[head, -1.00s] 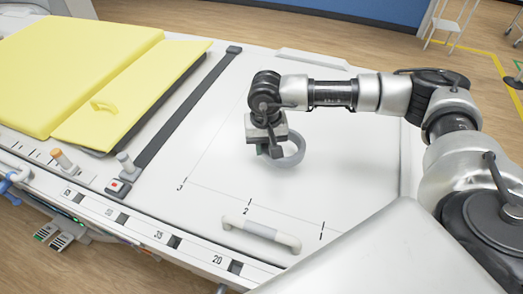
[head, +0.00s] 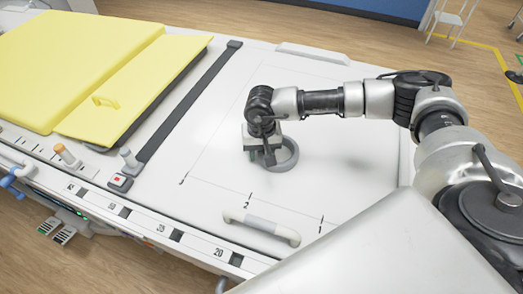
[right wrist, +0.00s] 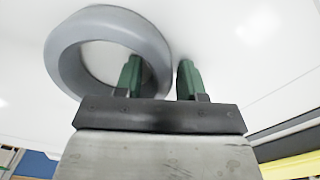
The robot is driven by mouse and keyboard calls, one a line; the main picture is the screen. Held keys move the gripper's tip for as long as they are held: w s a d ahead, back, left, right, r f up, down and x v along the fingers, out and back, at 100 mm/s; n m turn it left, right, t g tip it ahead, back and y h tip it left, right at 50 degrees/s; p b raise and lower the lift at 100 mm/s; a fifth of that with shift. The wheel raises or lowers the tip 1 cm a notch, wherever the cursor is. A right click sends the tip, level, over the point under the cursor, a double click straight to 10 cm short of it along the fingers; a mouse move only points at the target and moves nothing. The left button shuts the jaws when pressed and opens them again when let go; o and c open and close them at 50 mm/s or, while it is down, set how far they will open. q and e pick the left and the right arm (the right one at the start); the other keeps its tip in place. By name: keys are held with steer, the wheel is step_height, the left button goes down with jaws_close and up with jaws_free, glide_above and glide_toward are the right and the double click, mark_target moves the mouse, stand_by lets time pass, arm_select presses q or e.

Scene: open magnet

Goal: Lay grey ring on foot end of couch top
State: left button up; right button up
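The grey ring (head: 289,156) lies on the white foot end of the couch top (head: 340,185), inside the thin marked lines. It looks flat there. My right gripper (head: 268,158) points down at the ring's left side. In the right wrist view, the ring (right wrist: 63,62) is left of centre. The green fingers of my right gripper (right wrist: 160,78) straddle its wall, one inside the hole and one outside. A narrow gap shows between the wall and the outer finger, so the gripper looks open. My left gripper is not in view.
A yellow pad (head: 75,65) covers the couch to the left, with a dark strap (head: 190,110) beside it. A white handle (head: 262,228) stands near the front edge, by the numbered scale. The white surface around the ring is clear.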

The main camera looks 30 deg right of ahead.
steer(key=shift+o, duration=0.6)
steer(key=shift+r, duration=0.1)
steer(key=shift+r+p, duration=0.2)
steer(key=shift+p, duration=0.15)
step_height(320, 180, up, 12)
steer(key=b, duration=0.2)
steer(key=shift+b, duration=0.4)
steer(key=shift+f, duration=0.1)
